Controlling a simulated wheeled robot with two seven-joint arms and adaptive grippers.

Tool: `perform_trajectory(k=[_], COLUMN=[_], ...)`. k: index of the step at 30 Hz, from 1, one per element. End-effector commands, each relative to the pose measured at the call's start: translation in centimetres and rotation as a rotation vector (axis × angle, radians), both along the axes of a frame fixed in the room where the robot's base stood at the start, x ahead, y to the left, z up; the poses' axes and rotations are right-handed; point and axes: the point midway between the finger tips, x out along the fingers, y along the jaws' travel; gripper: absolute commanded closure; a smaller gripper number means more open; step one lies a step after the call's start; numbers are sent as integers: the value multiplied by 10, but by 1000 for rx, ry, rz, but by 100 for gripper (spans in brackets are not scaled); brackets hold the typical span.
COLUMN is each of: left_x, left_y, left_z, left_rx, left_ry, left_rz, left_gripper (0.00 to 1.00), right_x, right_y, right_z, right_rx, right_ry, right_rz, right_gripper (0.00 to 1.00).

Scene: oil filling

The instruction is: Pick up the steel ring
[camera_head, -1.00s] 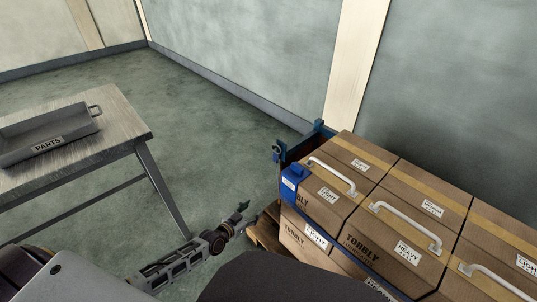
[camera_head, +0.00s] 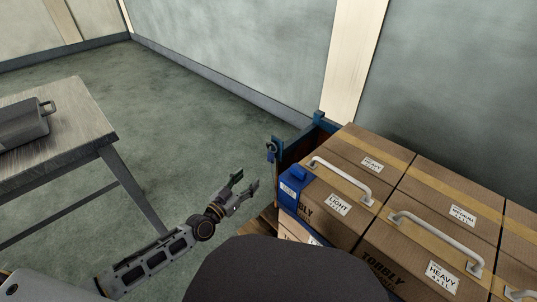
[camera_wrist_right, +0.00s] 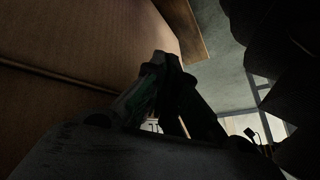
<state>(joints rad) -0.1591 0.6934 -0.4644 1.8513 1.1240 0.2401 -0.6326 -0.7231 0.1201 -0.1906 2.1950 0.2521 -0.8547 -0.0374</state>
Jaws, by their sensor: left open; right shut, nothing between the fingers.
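A small ring-like shape (camera_head: 271,147) shows at the blue corner post of the crate in the head view; it is too small to tell for sure that it is the steel ring. My left gripper (camera_head: 246,183) is open and empty, below and to the left of that post, apart from it. My right gripper (camera_wrist_right: 164,62) is shut with nothing in it, in the dark right wrist view, close beside a brown cardboard surface (camera_wrist_right: 90,45). The right gripper does not show in the head view.
A blue container (camera_head: 292,187) sits at the near corner. Floor between is clear.

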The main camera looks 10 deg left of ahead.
Motion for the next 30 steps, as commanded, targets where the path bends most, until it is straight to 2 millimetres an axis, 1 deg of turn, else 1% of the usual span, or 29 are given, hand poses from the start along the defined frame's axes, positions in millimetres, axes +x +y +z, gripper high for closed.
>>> perform_trajectory(k=[8,14,30], left_x=[1,10,57], left_y=[0,-4,-24], left_z=[0,-1,0], left_rx=[0,-1,-1], left_ry=[0,0,-1], left_rz=[1,2,2], left_gripper=[44,44,44], right_x=[0,0,3], right_y=[0,0,2], right_z=[0,-3,-14], right_rx=[0,3,18], right_ry=[0,-3,-18], right_rz=[0,1,5], right_gripper=[100,100,100])
